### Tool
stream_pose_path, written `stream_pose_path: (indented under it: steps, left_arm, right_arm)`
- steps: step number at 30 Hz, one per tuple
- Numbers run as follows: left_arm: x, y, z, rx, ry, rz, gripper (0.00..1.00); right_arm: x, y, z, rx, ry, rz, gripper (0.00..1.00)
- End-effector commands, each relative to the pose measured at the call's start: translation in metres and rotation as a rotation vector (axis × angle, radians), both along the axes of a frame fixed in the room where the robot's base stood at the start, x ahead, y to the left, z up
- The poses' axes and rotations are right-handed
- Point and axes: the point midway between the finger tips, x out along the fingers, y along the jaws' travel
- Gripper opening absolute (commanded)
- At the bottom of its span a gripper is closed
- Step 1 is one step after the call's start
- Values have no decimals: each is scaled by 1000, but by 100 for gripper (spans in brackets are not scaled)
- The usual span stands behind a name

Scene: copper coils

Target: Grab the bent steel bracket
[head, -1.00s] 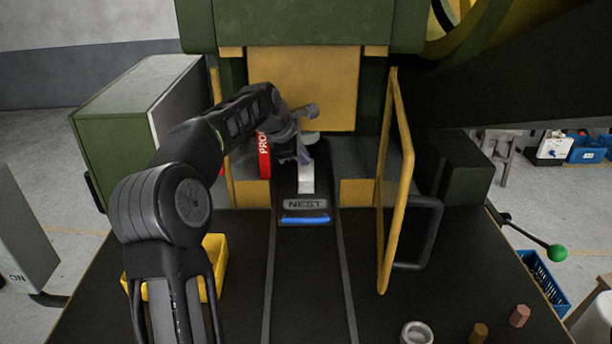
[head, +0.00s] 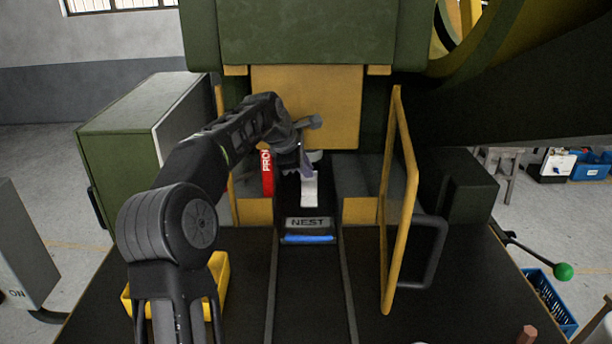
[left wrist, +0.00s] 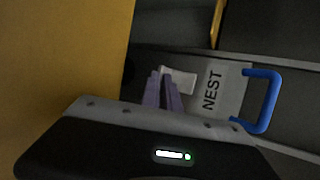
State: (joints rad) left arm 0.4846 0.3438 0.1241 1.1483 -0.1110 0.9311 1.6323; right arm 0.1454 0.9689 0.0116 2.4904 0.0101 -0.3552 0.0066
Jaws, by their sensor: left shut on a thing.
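The bent steel bracket (head: 310,190) shows as a pale, light strip at the back of the dark slide, behind the plate marked NEST (head: 308,222). My left gripper (head: 306,172) reaches in from the left with its purple fingers shut on the bracket's far part. In the left wrist view the fingers (left wrist: 163,92) are close together, with the pale bracket (left wrist: 180,80) at their tips. The fingers and gripper body hide part of the bracket. I cannot tell whether it still touches the slide. My right gripper is not in view.
A yellow guard frame (head: 399,205) stands right of the slide. A red sign (head: 267,174) is close left of the gripper. A blue handle (head: 309,239) is at the nest's front. A yellow bin (head: 219,280) sits beside my left arm. The green press stands overhead.

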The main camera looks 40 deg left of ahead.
Motion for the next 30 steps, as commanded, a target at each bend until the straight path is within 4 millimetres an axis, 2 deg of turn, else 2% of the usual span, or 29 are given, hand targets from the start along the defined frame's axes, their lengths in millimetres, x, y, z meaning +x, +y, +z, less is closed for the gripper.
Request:
stream_pose_path:
  steps: [3, 5, 8, 15, 21, 27, 30]
  left_arm:
    - [1, 0, 18, 3, -7, 1, 0]
    - [-11, 1, 14, 4, -4, 3, 0]
    - [-34, 0, 13, 4, -5, 4, 0]
    - [-106, -2, 13, 3, -7, 5, 0]
    - [-148, -4, 15, 2, -6, 3, 0]
    - [-173, -4, 17, 3, -5, 2, 0]
    - [-178, -5, 17, 2, -4, 1, 0]
  right_arm:
    - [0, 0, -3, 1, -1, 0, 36]
    - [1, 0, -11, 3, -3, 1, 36]
    - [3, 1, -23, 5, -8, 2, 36]
    - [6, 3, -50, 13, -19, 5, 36]
    - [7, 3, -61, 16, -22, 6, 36]
    - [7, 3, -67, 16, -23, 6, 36]
    - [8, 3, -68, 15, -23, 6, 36]
